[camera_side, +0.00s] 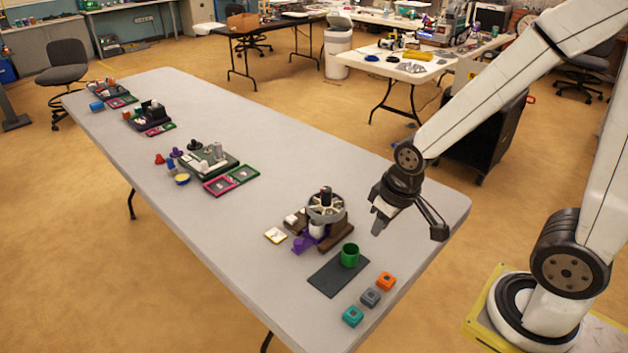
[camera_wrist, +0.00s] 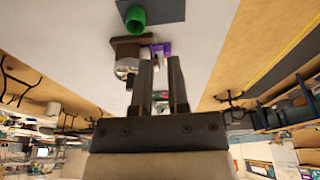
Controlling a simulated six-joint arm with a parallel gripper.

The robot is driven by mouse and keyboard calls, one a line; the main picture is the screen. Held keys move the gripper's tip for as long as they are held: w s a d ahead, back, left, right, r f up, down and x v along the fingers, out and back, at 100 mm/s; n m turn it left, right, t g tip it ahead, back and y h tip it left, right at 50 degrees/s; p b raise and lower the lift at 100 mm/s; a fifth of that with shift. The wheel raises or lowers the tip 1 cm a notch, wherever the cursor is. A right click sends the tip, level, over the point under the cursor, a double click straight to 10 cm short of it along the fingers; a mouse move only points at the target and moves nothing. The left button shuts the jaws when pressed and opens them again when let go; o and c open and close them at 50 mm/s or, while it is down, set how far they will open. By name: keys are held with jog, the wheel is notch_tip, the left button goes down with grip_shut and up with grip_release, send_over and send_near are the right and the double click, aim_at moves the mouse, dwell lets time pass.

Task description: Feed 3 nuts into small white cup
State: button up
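A dispenser (camera_side: 326,206) with a grey spoked wheel stands on a brown base near the table's front end. A small white cup (camera_side: 317,230) sits below the wheel, beside a purple part (camera_side: 305,243). I cannot make out any nuts in the wheel. My gripper (camera_side: 377,230) hangs above the table, right of the dispenser, touching nothing. In the wrist view its two fingers (camera_wrist: 161,58) stand apart with an empty gap. Beyond the fingertips that view shows the purple part (camera_wrist: 163,49) and the brown base (camera_wrist: 130,47); the white cup is not clear there.
A green cup (camera_side: 350,254) stands on a dark mat (camera_side: 325,277). Other kits sit farther back.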

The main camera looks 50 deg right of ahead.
jog(key=o, duration=0.7)
jog(key=shift+w+d, duration=0.1)
jog(key=shift+w, duration=0.35)
jog(key=n+g, duration=0.2)
jog(key=n, duration=0.6)
send_over(326, 189)
notch_tip(326, 189, down, 2)
jog(key=shift+f, duration=0.15)
jog(key=shift+s, duration=0.1)
jog(key=shift+f, duration=0.15)
jog(key=shift+f, duration=3.75)
grip_shut()
